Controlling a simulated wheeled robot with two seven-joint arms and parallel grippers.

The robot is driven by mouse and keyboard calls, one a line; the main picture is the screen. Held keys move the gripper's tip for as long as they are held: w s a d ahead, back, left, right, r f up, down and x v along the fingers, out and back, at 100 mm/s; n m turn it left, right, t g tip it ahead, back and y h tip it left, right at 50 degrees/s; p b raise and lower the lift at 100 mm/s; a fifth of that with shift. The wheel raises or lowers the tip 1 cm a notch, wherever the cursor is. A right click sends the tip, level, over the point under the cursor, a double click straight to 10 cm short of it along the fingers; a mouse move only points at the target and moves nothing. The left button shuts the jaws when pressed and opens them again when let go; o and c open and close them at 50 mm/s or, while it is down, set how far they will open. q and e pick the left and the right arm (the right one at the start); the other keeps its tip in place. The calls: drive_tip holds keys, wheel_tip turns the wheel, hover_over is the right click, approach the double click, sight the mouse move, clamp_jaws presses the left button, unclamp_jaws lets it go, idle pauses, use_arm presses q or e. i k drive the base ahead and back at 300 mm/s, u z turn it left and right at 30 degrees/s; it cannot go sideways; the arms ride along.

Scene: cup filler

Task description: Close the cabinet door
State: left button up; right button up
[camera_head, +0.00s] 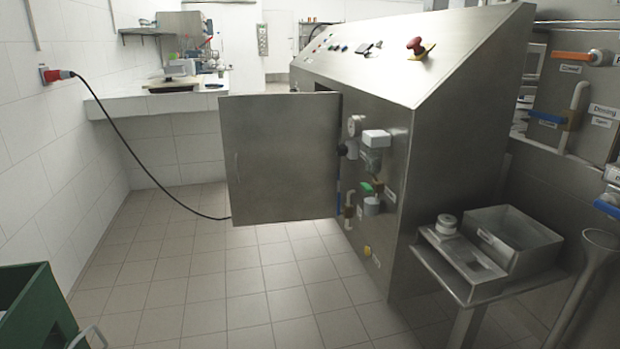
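The cabinet door (281,160) is a flat grey metal panel. It stands open, swung out to the left from the side of the big steel machine cabinet (455,140). Its right edge meets the machine beside the gauge and valves. A faint thin handle (237,165) shows near its left edge. A dark opening (327,87) shows just above the door's top right corner; the rest of the opening is hidden behind the door. Neither of my grippers is in view.
A black cable (122,146) runs from a red wall plug (55,75) to behind the door. A green container (38,308) stands at the lower left. A steel side shelf (478,275) with a metal bin (512,240) juts out at right. The tiled floor (230,295) before the door is clear.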

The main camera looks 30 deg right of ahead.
sight(281, 158)
drive_tip(key=u, duration=1.15)
drive_tip(key=k, duration=0.1)
drive_tip(key=z, duration=1.95)
drive_tip(key=i, duration=0.85)
drive_tip(key=u, duration=1.5)
drive_tip(key=i, duration=0.55)
drive_tip(key=z, duration=2.3)
